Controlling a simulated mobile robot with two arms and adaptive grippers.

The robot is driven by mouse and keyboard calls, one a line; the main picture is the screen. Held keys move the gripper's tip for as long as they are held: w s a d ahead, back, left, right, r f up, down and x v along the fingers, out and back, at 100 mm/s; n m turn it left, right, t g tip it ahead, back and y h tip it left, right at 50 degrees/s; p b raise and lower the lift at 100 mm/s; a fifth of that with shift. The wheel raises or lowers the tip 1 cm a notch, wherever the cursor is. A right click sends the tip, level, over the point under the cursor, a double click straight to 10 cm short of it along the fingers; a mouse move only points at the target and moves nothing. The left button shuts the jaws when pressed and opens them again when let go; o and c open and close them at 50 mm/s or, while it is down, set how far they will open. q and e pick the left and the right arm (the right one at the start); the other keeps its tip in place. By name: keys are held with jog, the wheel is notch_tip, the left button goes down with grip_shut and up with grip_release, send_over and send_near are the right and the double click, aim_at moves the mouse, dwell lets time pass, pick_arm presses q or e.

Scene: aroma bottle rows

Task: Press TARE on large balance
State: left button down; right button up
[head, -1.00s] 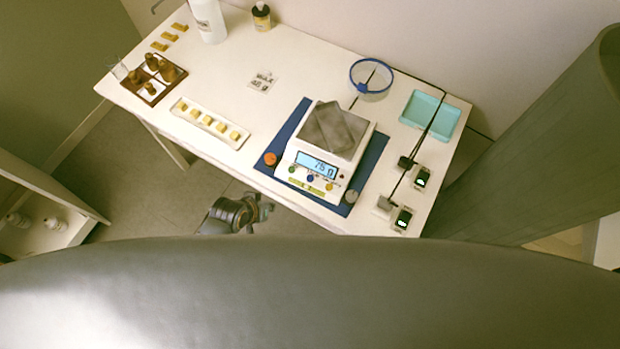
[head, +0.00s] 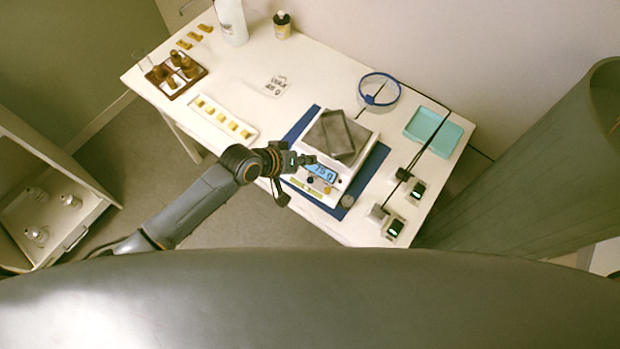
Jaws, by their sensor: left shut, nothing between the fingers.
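The large balance (head: 346,176) is white, with a lit display (head: 322,173) and coloured buttons along its front edge. It stands on a blue mat (head: 374,165) at the table's front. A dark grey, box-like piece (head: 338,136) is on its pan. My left gripper (head: 312,160) is shut and empty, at the left front of the balance. Its fingertips overlap the display's upper left edge in the head view; I cannot tell whether they touch. The TARE label is too small to read. My right gripper is not in view.
A white tray of yellowish cubes (head: 213,114) lies left of the balance. A blue ring-shaped item (head: 380,88), a turquoise tray (head: 433,131) and two small devices with green displays (head: 395,228) are to the right. A brown bottle rack (head: 176,88) stands far left.

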pick_arm(q)
jog(key=shift+f, duration=0.1)
jog(key=b, duration=0.7)
send_over(307, 181)
notch_tip(307, 181, down, 6)
jog(key=shift+f, duration=0.25)
jog(key=shift+d+f+b, duration=0.1)
jog(key=shift+f+b, duration=0.65)
jog(key=shift+f, duration=0.35)
jog(key=shift+f, duration=0.35)
